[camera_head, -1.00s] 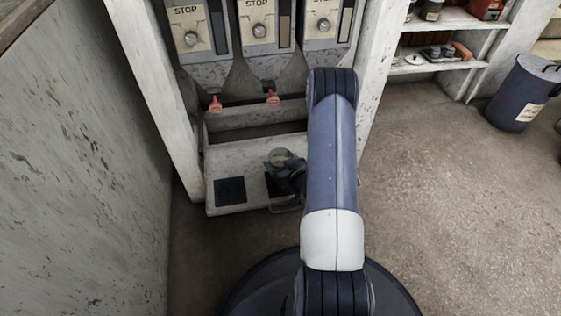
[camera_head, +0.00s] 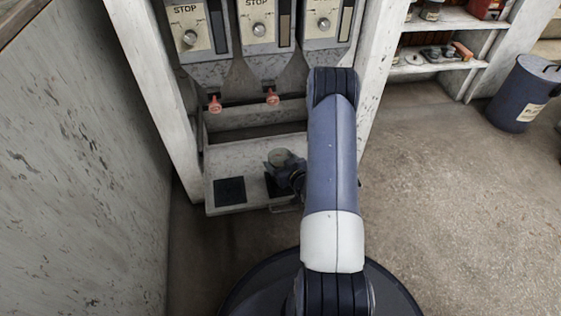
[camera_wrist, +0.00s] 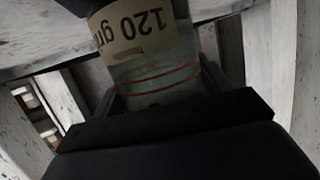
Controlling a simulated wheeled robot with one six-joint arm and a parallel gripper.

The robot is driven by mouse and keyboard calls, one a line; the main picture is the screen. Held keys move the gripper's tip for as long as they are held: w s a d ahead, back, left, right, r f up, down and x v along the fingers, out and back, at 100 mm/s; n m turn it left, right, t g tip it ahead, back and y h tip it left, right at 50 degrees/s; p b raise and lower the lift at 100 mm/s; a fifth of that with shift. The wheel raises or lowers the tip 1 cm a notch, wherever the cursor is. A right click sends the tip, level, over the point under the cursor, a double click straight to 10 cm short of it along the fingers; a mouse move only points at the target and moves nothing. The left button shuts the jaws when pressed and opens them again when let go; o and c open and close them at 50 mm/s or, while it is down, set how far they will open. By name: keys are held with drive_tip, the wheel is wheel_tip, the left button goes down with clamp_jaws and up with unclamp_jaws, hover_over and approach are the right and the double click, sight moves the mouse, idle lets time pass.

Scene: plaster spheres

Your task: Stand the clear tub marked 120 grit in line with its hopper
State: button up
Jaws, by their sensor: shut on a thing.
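The clear tub marked 120 grit (camera_wrist: 152,70) fills the upper middle of the wrist view. Its tan label reads upside down, with red rings around the clear wall. My gripper (camera_wrist: 160,100) is shut on it, one finger on either side. In the head view the tub (camera_head: 281,157) is above the shelf ledge, by the middle dark square (camera_head: 274,188), partly hidden by my wrist. I cannot tell whether its base touches the ledge. Three hoppers with STOP panels stand behind; the middle hopper (camera_head: 262,70) has a red-orange tap (camera_head: 272,97).
The pale ledge (camera_head: 215,165) has a bare left dark square (camera_head: 230,190); its right part is hidden by my arm. A white post (camera_head: 150,90) and wall stand left. Shelves (camera_head: 440,65) and a blue bin (camera_head: 522,92) stand right, with open floor before them.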

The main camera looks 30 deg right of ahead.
sight(278, 153)
drive_tip(key=shift+f+b, duration=0.5)
drive_tip(key=o, duration=1.1)
drive_tip(key=shift+o, duration=0.2)
drive_tip(key=shift+r, duration=0.15)
drive_tip(key=shift+r+p, duration=1.1)
drive_tip(key=shift+r, duration=0.8)
drive_tip(key=shift+f, duration=0.1)
wheel_tip(278, 153, down, 4)
drive_tip(key=shift+f+b, duration=0.1)
drive_tip(key=shift+b, duration=1.1)
drive_tip(key=shift+r+p, duration=0.4)
